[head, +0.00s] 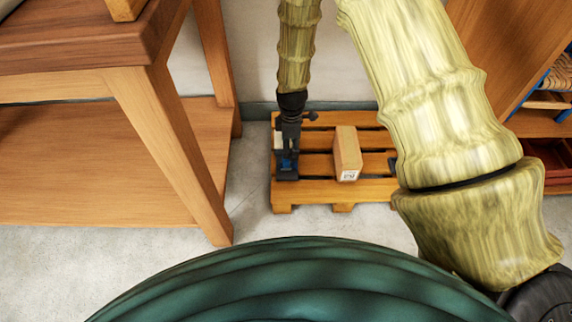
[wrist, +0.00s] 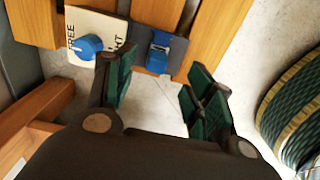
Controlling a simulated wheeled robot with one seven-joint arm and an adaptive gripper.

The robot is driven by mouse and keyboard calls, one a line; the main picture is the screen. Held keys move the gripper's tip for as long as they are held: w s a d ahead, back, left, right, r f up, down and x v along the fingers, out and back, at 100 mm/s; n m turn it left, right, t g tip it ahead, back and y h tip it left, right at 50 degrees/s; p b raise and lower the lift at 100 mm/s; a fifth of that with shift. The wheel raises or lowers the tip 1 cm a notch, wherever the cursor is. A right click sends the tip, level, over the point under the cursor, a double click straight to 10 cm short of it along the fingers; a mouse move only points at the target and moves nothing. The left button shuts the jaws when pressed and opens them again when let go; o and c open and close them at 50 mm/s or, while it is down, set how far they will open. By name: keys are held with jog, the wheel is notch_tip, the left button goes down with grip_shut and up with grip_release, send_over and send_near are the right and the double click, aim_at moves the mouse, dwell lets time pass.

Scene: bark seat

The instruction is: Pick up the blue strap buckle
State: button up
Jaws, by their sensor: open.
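The blue strap buckle (wrist: 157,60) lies on a dark grey piece at the edge of the wooden pallet. In the head view a small blue patch, probably the buckle (head: 288,163), shows just below my gripper (head: 289,146). In the wrist view my gripper (wrist: 160,88) is open and empty, with its green-padded fingers apart. The buckle shows beyond the gap between the fingers and appears clear of both. How far above it the fingertips are, I cannot tell.
A cream card with lettering and a blue knob (wrist: 88,46) sits left of the buckle. A cardboard box (head: 347,152) stands on the pallet (head: 322,193) to the right. A wooden table (head: 150,110) is at left and a shelf (head: 515,60) at right.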

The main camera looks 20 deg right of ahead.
aim_at(286, 163)
notch_tip(286, 163, down, 3)
jog(key=shift+f+b, duration=0.2)
jog(key=shift+b, duration=0.35)
jog(key=f+b, duration=0.1)
jog(key=a+f+b, duration=0.1)
jog(key=f+b, duration=0.1)
jog(key=shift+w+a+f, duration=0.25)
jog(key=shift+w+a, duration=0.05)
jog(key=shift+f+b, duration=0.4)
jog(key=shift+f, duration=0.4)
grip_shut()
